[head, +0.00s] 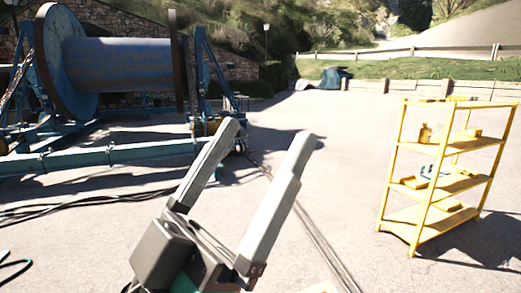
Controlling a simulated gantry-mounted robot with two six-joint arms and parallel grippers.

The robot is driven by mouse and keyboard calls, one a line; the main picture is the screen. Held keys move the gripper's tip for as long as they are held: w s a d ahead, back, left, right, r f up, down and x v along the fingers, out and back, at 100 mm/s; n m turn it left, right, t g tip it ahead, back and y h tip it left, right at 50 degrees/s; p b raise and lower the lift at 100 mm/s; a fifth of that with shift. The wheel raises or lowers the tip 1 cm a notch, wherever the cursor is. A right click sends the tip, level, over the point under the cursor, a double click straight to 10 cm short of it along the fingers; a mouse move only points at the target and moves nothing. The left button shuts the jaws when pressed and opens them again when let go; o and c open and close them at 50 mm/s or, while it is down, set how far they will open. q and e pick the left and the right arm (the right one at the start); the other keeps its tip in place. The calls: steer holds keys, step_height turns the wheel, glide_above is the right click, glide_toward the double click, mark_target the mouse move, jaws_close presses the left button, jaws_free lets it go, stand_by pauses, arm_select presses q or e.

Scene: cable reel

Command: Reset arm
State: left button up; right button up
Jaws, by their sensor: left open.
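My left gripper (268,136) reaches up from the lower middle of the head view. Its two long grey fingers are spread apart, with nothing between them but open ground. The fingers point up and to the right. The large blue cable reel (125,65) stands behind it at the upper left, on a blue frame. The gripper is apart from the reel and appears well in front of it. My right gripper does not show.
A yellow shelf rack (432,185) with several small items stands on the right. Dark cables (85,207) lie on the ground at left. A low wall (420,87) and a fence (420,50) run along the back. The paved ground between gripper and rack is clear.

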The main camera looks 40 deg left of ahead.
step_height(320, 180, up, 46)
steer(key=p, duration=4.6)
